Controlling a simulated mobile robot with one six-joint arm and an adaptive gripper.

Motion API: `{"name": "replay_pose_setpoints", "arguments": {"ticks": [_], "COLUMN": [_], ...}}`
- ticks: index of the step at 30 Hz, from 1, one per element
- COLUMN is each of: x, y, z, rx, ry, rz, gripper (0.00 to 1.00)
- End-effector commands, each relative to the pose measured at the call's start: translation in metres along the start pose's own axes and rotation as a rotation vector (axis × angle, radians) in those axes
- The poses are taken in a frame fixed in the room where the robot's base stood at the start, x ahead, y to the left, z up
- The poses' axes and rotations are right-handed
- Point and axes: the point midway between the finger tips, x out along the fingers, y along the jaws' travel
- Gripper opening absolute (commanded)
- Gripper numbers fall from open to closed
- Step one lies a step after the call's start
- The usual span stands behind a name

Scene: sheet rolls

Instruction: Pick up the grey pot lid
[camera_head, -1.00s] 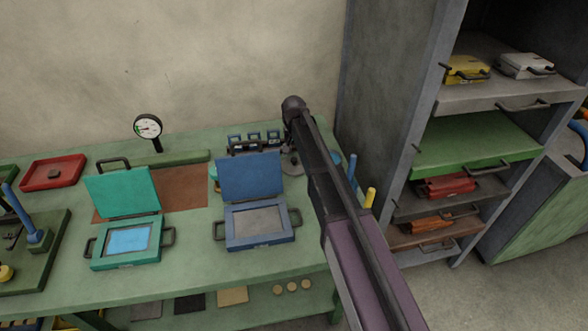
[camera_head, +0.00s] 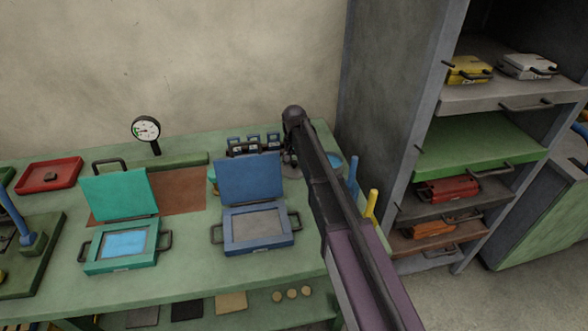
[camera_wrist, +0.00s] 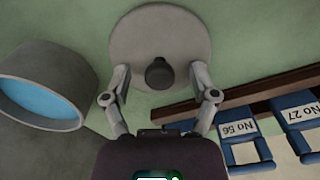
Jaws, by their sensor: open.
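The grey pot lid (camera_wrist: 135,30) is a flat round disc with a dark round knob (camera_wrist: 160,73), seen from above in the wrist view. It lies on the green bench top. My gripper (camera_wrist: 159,70) is open, with one finger on each side of the knob. The fingers overlap the lid's lower part in the picture; I cannot tell how high they are above it. In the head view my arm and the raised blue case lid hide most of that spot.
A grey round pot with blue inside (camera_wrist: 45,85) stands left of the lid in the wrist view. Blue numbered blocks (camera_wrist: 298,112) in a brown rack are at right. An open blue case (camera_head: 257,228) and teal case (camera_head: 121,246) stand on the bench. A grey cabinet (camera_head: 392,90) is at right.

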Motion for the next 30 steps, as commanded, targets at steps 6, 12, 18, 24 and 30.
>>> {"name": "replay_pose_setpoints", "arguments": {"ticks": [6,12,18,24,30], "x": [0.0,0.0001,0.0001,-0.0017,-0.0097], "y": [0.0002,0.0003,0.0004,0.0005,0.0005], "z": [-0.0001,-0.0001,-0.0002,-0.0002,-0.0002], "rx": [0.0,0.0,0.0,0.001,0.001], "ry": [0.0,0.0,0.0,0.0,0.0], "rz": [0.0,0.0,0.0,0.0,0.0], "gripper": [0.31,0.0,0.0,0.0,0.0]}}
